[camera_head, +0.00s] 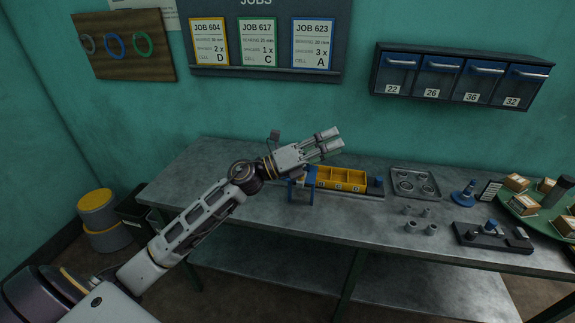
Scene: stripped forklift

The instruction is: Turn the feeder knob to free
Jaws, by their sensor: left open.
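My left arm comes in from the lower left, and its gripper (334,137) is open and empty. It is above the bench, over the back of a yellow tray (346,178) with lettered compartments. A blue frame (303,184) stands at the tray's left end, partly behind my wrist. A small blue part (379,181) sits on the dark base at the tray's right end. A dark fixture (485,238) with a blue part on top lies at the bench's right front. I cannot tell which part is the feeder knob or how it is set. My right gripper is not in view.
The grey bench (230,160) has free room at its left. A metal tray (414,182), several small metal cylinders (411,227), a blue cone-like stand (463,196) and a green round tray (515,204) with boxes are at right. Numbered drawers (460,75) hang above.

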